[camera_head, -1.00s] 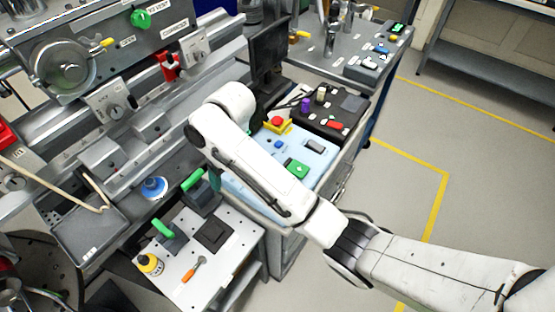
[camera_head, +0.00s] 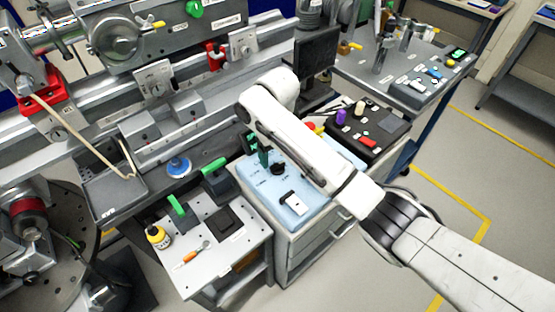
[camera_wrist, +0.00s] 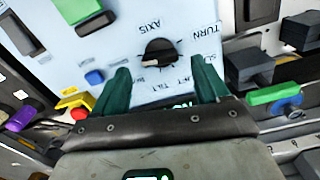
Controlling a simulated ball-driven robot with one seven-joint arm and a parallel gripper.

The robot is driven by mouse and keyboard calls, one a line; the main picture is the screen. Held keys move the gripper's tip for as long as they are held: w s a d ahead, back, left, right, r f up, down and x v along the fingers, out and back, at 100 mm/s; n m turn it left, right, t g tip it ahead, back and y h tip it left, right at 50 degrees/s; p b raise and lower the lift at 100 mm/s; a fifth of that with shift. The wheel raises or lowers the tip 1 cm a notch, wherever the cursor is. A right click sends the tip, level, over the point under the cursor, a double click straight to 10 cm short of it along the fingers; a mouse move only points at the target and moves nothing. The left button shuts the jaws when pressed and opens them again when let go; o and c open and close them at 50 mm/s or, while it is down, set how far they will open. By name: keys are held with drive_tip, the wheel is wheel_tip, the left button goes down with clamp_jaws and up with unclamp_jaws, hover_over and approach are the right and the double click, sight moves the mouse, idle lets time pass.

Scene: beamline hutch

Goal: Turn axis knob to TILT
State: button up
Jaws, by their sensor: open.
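The axis knob (camera_wrist: 160,52) is a black rotary knob on a light blue panel (camera_wrist: 130,25), with AXIS and TURN printed beside it. Other lettering near it is partly hidden by a finger, and I cannot tell where its pointer aims. In the wrist view my gripper (camera_wrist: 165,78) is open and empty, its green fingers apart, with the knob in the picture between and just beyond the tips. In the head view the knob (camera_head: 278,168) shows beside a green finger of my gripper (camera_head: 263,156). My arm hides the panel's right part.
A blue button (camera_wrist: 95,77), a green rocker (camera_wrist: 88,12) and a red emergency stop (camera_wrist: 79,113) lie near the knob. A monitor (camera_head: 317,62) stands behind. Green-handled items (camera_head: 214,180) stand left.

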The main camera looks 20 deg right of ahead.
sight(278, 167)
drive_tip(key=shift+f, duration=1.4)
drive_tip(key=c, duration=1.1)
